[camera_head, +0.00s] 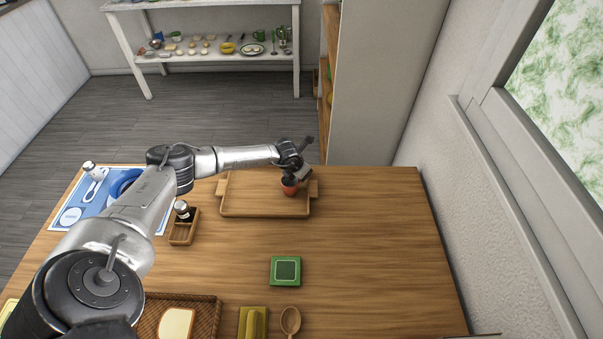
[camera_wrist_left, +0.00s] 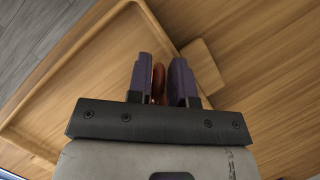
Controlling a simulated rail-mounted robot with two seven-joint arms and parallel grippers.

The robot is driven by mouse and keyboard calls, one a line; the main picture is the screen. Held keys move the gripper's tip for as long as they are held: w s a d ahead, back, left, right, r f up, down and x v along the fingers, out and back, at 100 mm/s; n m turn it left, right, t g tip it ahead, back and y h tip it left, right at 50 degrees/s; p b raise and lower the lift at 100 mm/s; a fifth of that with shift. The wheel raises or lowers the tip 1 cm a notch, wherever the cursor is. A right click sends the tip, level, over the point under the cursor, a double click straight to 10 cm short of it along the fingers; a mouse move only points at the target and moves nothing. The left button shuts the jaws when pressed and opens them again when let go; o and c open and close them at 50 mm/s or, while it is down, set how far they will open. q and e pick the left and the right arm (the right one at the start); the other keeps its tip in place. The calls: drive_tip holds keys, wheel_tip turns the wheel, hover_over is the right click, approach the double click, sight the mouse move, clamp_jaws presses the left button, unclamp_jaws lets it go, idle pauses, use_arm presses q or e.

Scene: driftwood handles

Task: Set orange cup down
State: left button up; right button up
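The orange cup (camera_head: 289,187) is at the right end of the wooden tray (camera_head: 245,207), upright as far as I can see. I cannot tell whether its base touches the tray. My left gripper (camera_head: 297,177) reaches in from the left and is at the cup's upper right side. In the left wrist view the two fingers (camera_wrist_left: 163,82) are close together with an orange part of the cup (camera_wrist_left: 158,80) between them. Most of the cup is hidden there by the fingers and the gripper body. My right gripper is in neither view.
A small wooden caddy with a bottle (camera_head: 182,209) stands left of the tray. A blue placemat (camera_head: 75,205) lies at the far left. A green square item (camera_head: 285,270), a wooden spoon (camera_head: 290,320) and a bread basket (camera_head: 207,315) are nearer. The table's right side is clear.

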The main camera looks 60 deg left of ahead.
use_arm(q)
drive_tip(key=o, duration=0.3)
drive_tip(key=shift+r, duration=0.1)
